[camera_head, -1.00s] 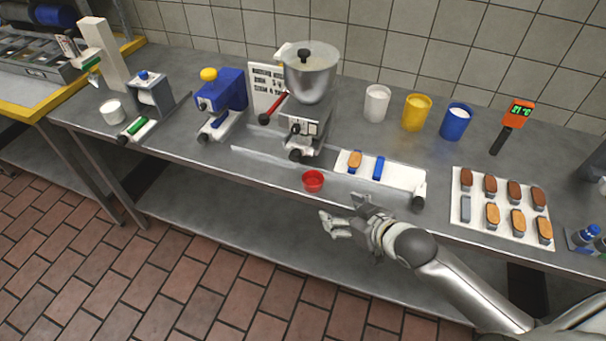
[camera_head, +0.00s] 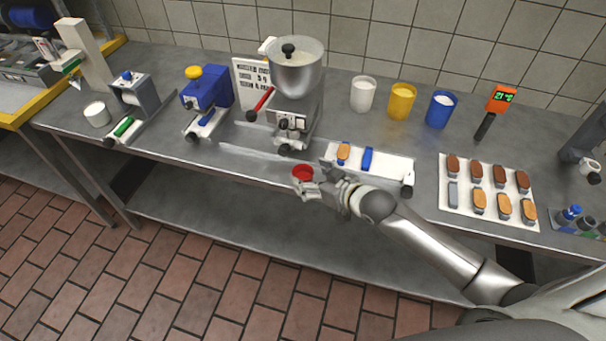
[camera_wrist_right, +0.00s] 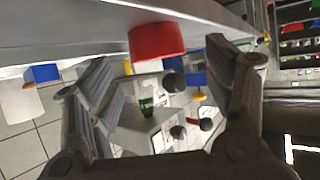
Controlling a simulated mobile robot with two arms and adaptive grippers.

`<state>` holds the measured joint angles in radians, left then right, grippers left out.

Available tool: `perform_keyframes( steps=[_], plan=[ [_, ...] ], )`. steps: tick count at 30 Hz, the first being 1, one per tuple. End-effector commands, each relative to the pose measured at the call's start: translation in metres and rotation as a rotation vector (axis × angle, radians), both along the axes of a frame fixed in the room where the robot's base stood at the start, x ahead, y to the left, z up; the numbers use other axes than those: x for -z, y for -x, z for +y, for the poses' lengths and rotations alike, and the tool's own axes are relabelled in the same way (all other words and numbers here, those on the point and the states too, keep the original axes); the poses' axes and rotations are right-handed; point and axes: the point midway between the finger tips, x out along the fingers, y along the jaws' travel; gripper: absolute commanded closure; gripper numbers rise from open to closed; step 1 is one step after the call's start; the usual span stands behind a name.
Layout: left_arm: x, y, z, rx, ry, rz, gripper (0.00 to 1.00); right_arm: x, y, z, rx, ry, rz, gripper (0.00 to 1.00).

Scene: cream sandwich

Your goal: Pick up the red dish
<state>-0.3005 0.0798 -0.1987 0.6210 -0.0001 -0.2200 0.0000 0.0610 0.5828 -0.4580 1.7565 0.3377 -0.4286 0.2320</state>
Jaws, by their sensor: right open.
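The small red dish (camera_head: 302,173) stands at the front edge of the steel counter, below the mixing machine. My right gripper (camera_head: 318,186) is at the dish, just to its right and front, and partly covers its lower side. In the right wrist view the red dish (camera_wrist_right: 157,41) lies ahead between the two spread fingers of my right gripper (camera_wrist_right: 165,95), off toward the upper side. The fingers are open and I see no clear contact with the dish. My left gripper is not in view.
The machine with a steel bowl (camera_head: 296,70) stands behind the dish. A white board (camera_head: 385,165) with an orange-topped piece and a blue piece lies close right. A tray of biscuits (camera_head: 437,205) is further right. White, yellow and blue cups (camera_head: 440,112) stand behind.

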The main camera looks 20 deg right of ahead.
Motion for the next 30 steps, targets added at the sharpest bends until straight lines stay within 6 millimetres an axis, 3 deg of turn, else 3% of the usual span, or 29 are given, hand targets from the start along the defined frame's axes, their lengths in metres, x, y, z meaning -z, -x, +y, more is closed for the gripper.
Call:
perform_keyframes(
  steps=[7, 17, 26, 30],
  plan=[
    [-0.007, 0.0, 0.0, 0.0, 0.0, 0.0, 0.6, 0.012, -0.024, 0.008, 0.001, 0.0, 0.0, 0.25],
    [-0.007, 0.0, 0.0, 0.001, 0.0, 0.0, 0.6, 0.015, -0.027, 0.01, -0.001, 0.0, 0.0, 0.25],
    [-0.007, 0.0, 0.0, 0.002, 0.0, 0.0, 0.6, 0.015, -0.027, 0.01, 0.0, 0.0, 0.0, 0.62],
    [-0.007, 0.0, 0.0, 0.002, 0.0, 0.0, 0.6, 0.015, -0.027, 0.01, 0.0, 0.0, 0.0, 0.65]
  ],
)
